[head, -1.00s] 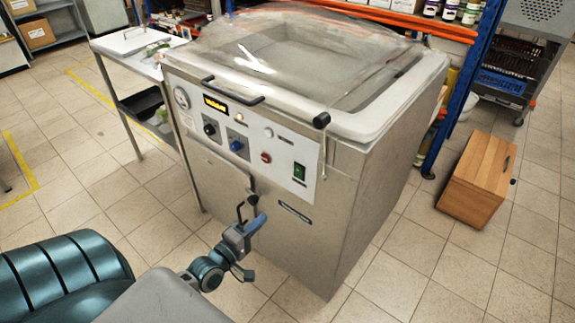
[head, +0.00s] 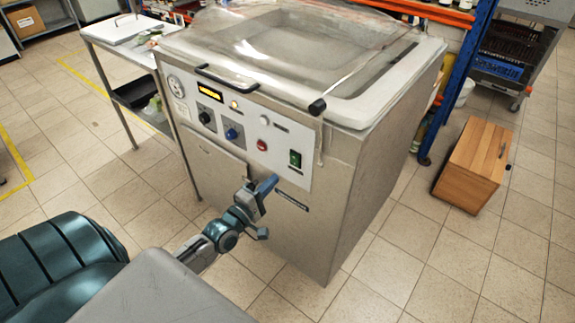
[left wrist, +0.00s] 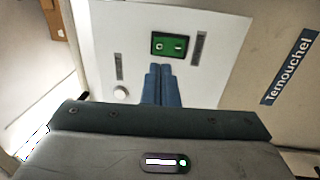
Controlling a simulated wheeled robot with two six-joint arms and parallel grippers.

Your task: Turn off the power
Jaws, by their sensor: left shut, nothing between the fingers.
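The green power switch (head: 295,159) is at the right end of the white control panel (head: 250,137) on the front of the steel chamber machine (head: 345,195). In the left wrist view the same green switch (left wrist: 172,44) has a dark frame and pale marks on its face. My left gripper (head: 272,184) is shut and empty, in front of the machine, below and left of the switch in the head view. In the left wrist view its blue fingertips (left wrist: 161,68) appear just below the switch, with panel showing between. I cannot tell how far they are from the panel. My right gripper is not in view.
A clear lid covers the top. A wooden cabinet (head: 473,165) stands at right, a side table (head: 110,35) at left. Floor in front is open.

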